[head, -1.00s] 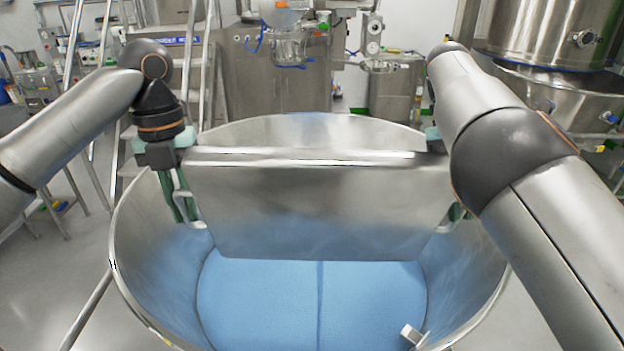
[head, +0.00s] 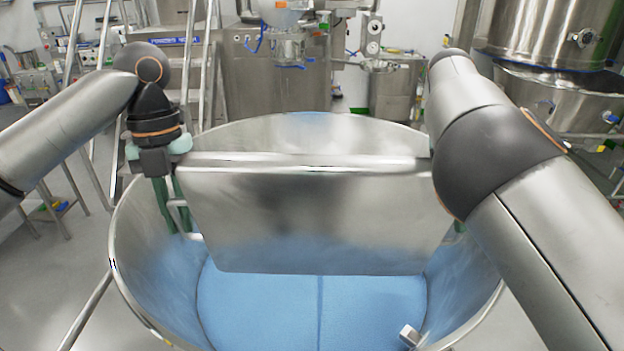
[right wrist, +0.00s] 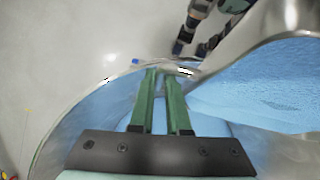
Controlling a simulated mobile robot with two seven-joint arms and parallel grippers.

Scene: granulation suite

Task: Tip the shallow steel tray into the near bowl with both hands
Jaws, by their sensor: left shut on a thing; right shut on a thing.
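The shallow steel tray (head: 315,215) is held across the mouth of the near bowl (head: 130,275), tipped steeply so its broad flat face is toward my head camera. The inside of the tray is hidden. Blue material (head: 310,305) covers the bowl's floor below it. My left gripper (head: 180,215) points down at the tray's left end and is shut on it; the exact grip is partly hidden. My right gripper is mostly hidden behind my arm in the head view. In the right wrist view, its green fingers (right wrist: 170,75) are close together at the tray's end, over the bowl's rim.
A small metal block-like fitting (head: 409,335) shows at the bowl's near right inner wall. A steel ladder (head: 190,60) stands behind at the left. Steel process machines (head: 270,80) and a large vessel (head: 545,40) stand at the back. Open floor (head: 60,280) lies left of the bowl.

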